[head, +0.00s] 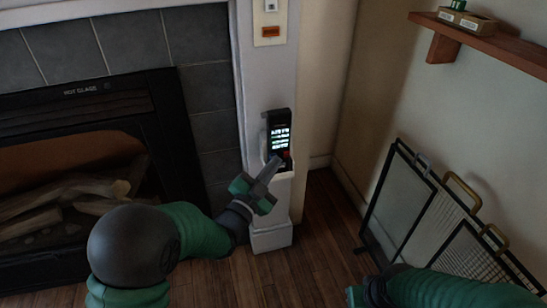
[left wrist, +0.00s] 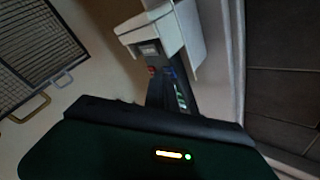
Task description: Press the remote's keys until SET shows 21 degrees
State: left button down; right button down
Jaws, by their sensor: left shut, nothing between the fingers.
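The dark remote (head: 279,126) stands upright in a white holder (head: 268,190) on the pale fireplace pillar. Its lit screen faces me, but the digits are too small to read. A small red spot shows low on its face. My left gripper (head: 272,166) is shut and empty, its tips in front of the remote's lower part; I cannot tell whether they touch it. In the left wrist view the remote (left wrist: 181,96) and holder (left wrist: 160,30) appear upside down, partly hidden behind my gripper. My right gripper (head: 362,293) is at the bottom edge, its fingers unclear.
A fireplace with logs (head: 70,190) is on the left. A folding mesh fire screen (head: 425,215) stands on the right. A wooden shelf (head: 480,42) juts from the right wall. A wall plate (head: 270,31) is above the remote. Wooden floor between pillar and screen is clear.

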dwell(0.3)
pick_arm(q)
jog(key=shift+s+d, duration=0.2)
jog(key=shift+s, duration=0.5)
jog(key=s, duration=0.1)
jog(key=s+d, duration=0.1)
jog(key=s, duration=0.2)
jog(key=shift+s+d+b, duration=0.3)
jog(key=shift+s, duration=0.1)
dwell(0.4)
